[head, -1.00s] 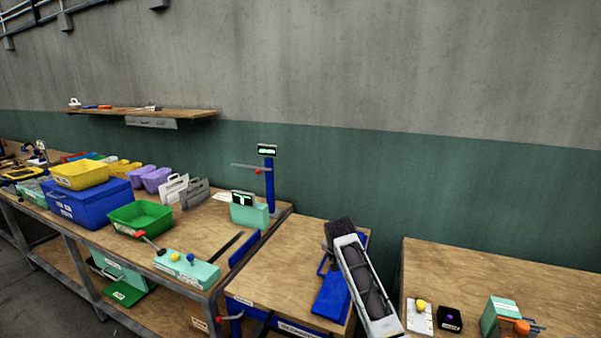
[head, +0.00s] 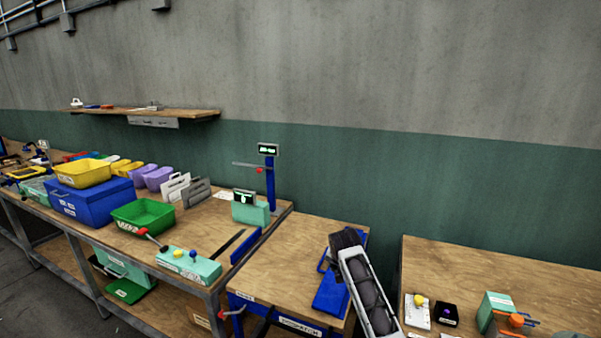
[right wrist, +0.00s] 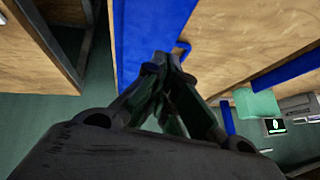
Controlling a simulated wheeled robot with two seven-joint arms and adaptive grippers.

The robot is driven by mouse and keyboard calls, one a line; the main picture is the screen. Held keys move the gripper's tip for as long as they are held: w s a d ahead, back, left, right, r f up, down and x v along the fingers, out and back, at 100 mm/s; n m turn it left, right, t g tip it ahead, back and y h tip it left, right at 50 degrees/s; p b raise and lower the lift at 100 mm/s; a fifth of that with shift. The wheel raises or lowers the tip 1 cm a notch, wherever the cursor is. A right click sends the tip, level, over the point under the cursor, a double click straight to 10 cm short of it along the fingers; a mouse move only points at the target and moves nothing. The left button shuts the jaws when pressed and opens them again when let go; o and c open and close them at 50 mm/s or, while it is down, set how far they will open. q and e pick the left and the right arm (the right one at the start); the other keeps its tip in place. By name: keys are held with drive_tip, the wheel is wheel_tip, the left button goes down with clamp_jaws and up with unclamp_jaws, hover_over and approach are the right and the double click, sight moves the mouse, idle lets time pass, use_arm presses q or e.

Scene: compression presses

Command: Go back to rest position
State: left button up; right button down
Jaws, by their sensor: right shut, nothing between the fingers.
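My right arm rises from the bottom edge in the head view, with the dark body of my right gripper (head: 345,240) at its upper end, above the middle table. Its fingertips are hidden there. In the right wrist view the fingers of the right gripper (right wrist: 167,62) meet at the tips, shut and empty. Behind them in that view is a blue panel (right wrist: 150,28). A blue plate (head: 330,293) lies on the middle table just left of my arm in the head view. My left gripper is in neither view.
The long left bench carries a blue box (head: 90,206), a green bin (head: 142,216) and a mint control box (head: 188,267). A blue post with a display (head: 268,150) stands behind. The right table (head: 500,270) holds small items near its front; its back is clear.

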drive_tip(key=shift+n+g, duration=0.4)
drive_tip(key=shift+n, duration=0.2)
drive_tip(key=s+d+f, duration=0.1)
drive_tip(key=s+f, duration=0.1)
drive_tip(key=s, duration=0.1)
drive_tip(key=s+d+f, duration=0.1)
drive_tip(key=s+f, duration=0.1)
drive_tip(key=s, duration=0.1)
drive_tip(key=s+d+f, duration=0.1)
drive_tip(key=s+f, duration=0.1)
drive_tip(key=shift+s+f, duration=0.3)
drive_tip(key=shift+s, duration=0.1)
drive_tip(key=s+d+f+n+g, duration=0.1)
drive_tip(key=s+d+n, duration=0.2)
drive_tip(key=s, duration=1.5)
drive_tip(key=s+d+f+n+g, duration=0.1)
drive_tip(key=s+d+n+g, duration=0.2)
drive_tip(key=s, duration=1.5)
wheel_tip(320, 180, down, 33)
drive_tip(key=s+d, duration=0.2)
drive_tip(key=s+d+f, duration=0.2)
drive_tip(key=s+f, duration=0.8)
drive_tip(key=s+d+f+g, duration=0.1)
drive_tip(key=s+d+f, duration=0.2)
drive_tip(key=s+f, duration=0.7)
drive_tip(key=shift+s, duration=0.8)
